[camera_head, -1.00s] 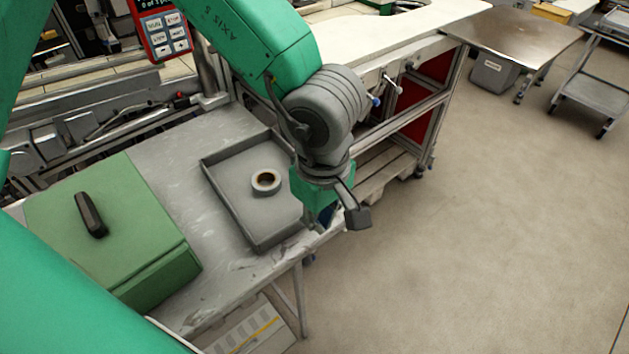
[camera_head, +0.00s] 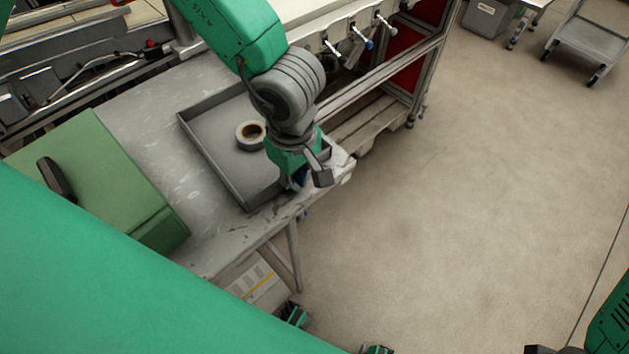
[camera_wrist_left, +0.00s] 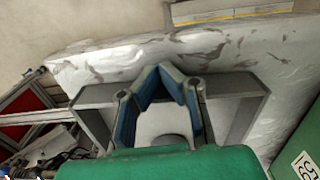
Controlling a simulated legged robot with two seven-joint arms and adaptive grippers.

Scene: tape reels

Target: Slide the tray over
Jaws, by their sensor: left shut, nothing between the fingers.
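The shallow grey tray (camera_head: 209,162) lies on the metal table near its right edge. A roll of tape (camera_head: 250,135) sits flat inside it. My left gripper (camera_head: 302,180) is at the tray's right end and is partly hidden by my wrist. In the left wrist view, the fingers (camera_wrist_left: 160,72) are shut with their blue pads together and nothing between them. They overlap a wall of the tray (camera_wrist_left: 240,86) there; I cannot tell whether they touch it. My right gripper is not clearly visible.
A green box (camera_head: 95,175) with a dark handle stands on the table (camera_head: 140,100) left of the tray. A narrow bare strip lies between them. A frame with red panels (camera_head: 400,60) stands behind right. The floor (camera_head: 460,200) to the right is clear.

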